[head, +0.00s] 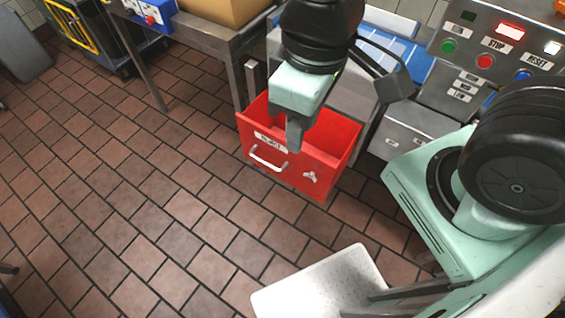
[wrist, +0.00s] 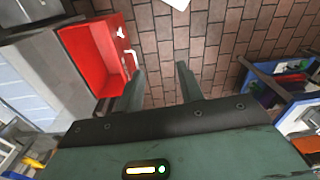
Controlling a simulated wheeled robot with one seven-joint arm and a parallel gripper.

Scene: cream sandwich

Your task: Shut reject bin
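The red reject bin (head: 318,168) is a drawer-like box standing pulled out from the grey machine in the head view. Its front has a white label, a pale bar handle (head: 268,158) and a small metal latch (head: 311,177). In the wrist view the bin (wrist: 88,58) is at the upper left, its inside visible and seemingly empty. My gripper (head: 294,140) appears over the bin in the head view, overlapping its opening and front. In the wrist view my gripper (wrist: 160,82) has its two fingers apart with nothing between them, to the right of the bin.
A control panel (head: 505,62) with green, red and blue buttons is at the upper right. A metal table (head: 205,38) carries a cardboard box (head: 222,8). A white surface (head: 325,285) is at the bottom.

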